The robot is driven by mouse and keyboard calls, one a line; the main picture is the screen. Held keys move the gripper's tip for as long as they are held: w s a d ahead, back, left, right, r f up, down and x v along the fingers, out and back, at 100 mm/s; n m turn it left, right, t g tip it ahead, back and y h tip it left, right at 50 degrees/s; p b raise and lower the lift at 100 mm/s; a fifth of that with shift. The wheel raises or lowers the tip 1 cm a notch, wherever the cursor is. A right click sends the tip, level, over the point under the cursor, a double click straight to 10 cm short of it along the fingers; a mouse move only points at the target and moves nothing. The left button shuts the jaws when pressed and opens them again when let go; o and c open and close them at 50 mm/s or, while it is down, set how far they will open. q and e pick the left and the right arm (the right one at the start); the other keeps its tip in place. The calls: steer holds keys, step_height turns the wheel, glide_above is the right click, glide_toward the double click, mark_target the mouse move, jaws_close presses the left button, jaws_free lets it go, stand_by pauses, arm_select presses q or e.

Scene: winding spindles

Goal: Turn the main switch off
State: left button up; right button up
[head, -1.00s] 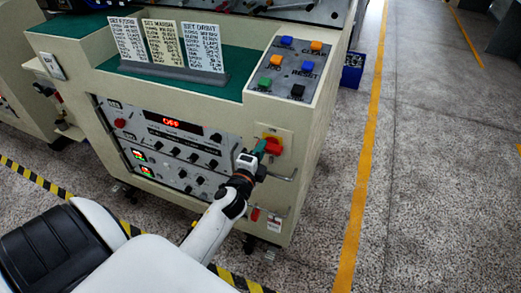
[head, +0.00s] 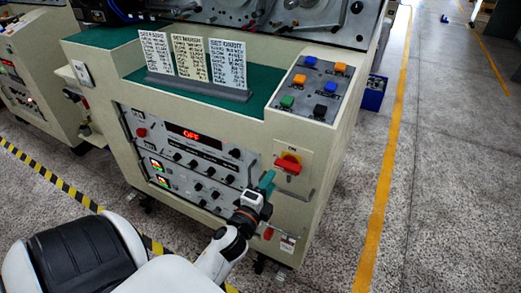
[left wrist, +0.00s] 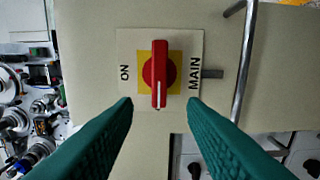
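The main switch has a red handle (head: 288,166) on a yellow square, set on the right part of the machine's front. In the left wrist view the handle (left wrist: 159,74) lies crosswise to the ON-to-MAIN line of lettering, its white mark toward the picture's bottom. My left gripper (head: 267,182) is just below and left of the switch in the head view, apart from it. In the left wrist view its green fingers (left wrist: 160,112) are spread, with nothing between them, and the handle is ahead of the gap. My right gripper is not in view.
A red display (head: 190,133) on the control panel reads OFF. A metal bar handle (left wrist: 245,62) stands beside the switch. Coloured buttons (head: 311,88) sit on the top above it. Three text cards (head: 188,58) stand on the green ledge.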

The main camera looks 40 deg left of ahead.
arm_select(q)
steer(key=v, duration=0.5)
steer(key=shift+s+b, duration=0.2)
steer(key=shift+b, duration=0.15)
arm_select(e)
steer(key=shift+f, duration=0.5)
